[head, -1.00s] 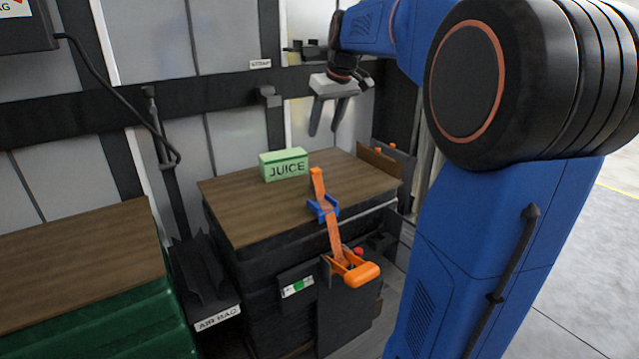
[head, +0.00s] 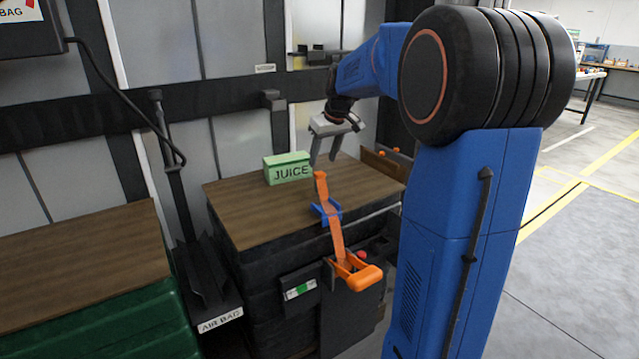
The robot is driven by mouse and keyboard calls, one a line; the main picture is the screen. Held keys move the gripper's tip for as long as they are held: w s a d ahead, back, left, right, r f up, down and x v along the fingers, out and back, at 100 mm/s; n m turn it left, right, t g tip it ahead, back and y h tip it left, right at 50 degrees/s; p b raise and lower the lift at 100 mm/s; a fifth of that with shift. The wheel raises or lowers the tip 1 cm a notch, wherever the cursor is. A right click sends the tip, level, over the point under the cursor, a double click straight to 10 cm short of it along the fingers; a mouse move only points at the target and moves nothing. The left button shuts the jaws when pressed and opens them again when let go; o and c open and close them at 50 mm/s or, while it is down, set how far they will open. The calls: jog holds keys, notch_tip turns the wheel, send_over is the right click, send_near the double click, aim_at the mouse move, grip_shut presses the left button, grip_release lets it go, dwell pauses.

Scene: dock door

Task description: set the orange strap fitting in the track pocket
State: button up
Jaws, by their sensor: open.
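An orange strap (head: 336,236) lies over the front edge of a wood-topped stack (head: 240,212). Its upper orange end (head: 320,184) stands up a little above the top, and a blue holder (head: 326,211) sits around or under the strap. An orange handle-like piece (head: 356,274) hangs at the lower end in front. My gripper (head: 323,160) is open and empty, fingers pointing down, just above and behind the upper orange end; I cannot tell whether they touch. A black track (head: 220,110) runs along the wall, with a grey bracket (head: 273,100) on it. No pocket opening is clearly visible.
A green JUICE box (head: 287,168) stands on the wood top, left of my gripper. A black post (head: 170,165) and a green crate stack (head: 120,325) stand left. A label (head: 265,68) is above the track.

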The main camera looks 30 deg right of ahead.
aim_at(320, 173)
jog(key=shift+s+x, duration=0.15)
jog(key=shift+x, duration=1.25)
jog(key=shift+s+x, duration=0.15)
jog(key=shift+x, duration=1.3)
jog(key=shift+f, duration=0.1)
grip_shut()
